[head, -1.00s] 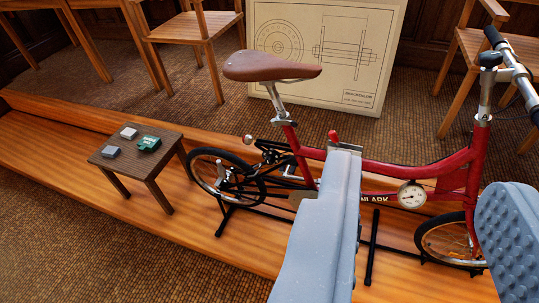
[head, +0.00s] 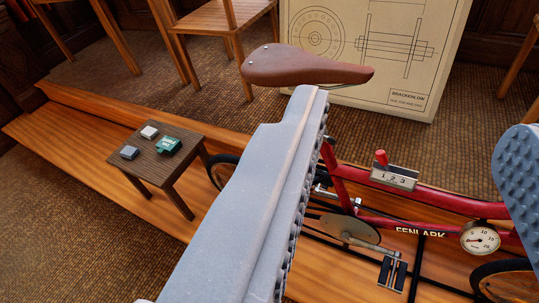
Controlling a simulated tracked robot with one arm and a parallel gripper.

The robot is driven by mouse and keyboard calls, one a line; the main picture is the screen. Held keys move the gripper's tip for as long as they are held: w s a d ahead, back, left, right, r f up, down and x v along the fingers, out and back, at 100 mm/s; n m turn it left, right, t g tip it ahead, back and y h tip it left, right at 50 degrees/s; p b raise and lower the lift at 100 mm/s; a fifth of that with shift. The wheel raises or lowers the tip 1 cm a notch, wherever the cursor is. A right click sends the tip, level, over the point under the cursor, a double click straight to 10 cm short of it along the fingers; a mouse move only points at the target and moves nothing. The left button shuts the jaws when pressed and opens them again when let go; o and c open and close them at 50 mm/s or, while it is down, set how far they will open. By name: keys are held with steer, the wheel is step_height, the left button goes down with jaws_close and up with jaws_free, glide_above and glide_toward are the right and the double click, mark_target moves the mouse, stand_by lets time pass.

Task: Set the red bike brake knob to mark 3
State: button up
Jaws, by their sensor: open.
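The red brake knob (head: 381,158) stands up from a small grey plate (head: 394,178) on the top tube of the red bike (head: 440,198). The plate carries the marks 1, 2 and 3 in a row. The knob is at the left end, by mark 1. My gripper (head: 412,118) is open and empty. Its left finger runs large through the middle and hides part of the bike's rear; its right finger is at the right edge. In the picture the knob lies between the two fingers, apart from both.
The brown saddle (head: 305,68) is just above the left fingertip. A round dial (head: 479,239) hangs at the frame's right. A low table (head: 183,150) with small boxes is at left. A drawing board (head: 430,60) and chairs stand behind.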

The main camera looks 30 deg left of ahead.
steer(key=w+a+f+m+y+b, duration=0.1)
steer(key=w+a+f, duration=0.6)
steer(key=w+f, duration=0.4)
steer(key=w+a+f, duration=0.8)
steer(key=w+f, duration=0.1)
steer(key=f, duration=0.4)
steer(key=a+f+m+t+h+b, duration=0.1)
steer(key=a+f+h, duration=0.15)
steer(key=f, duration=1.45)
steer(key=a+f+t+h, duration=0.15)
steer(key=a+f, duration=0.25)
steer(key=f, duration=1.3)
steer(key=w+b, duration=0.4)
steer(key=w, duration=1)
steer(key=shift+w+d+f, duration=0.15)
steer(key=shift+w+d, duration=0.05)
steer(key=shift+d, duration=0.1)
steer(key=shift+g, duration=0.25)
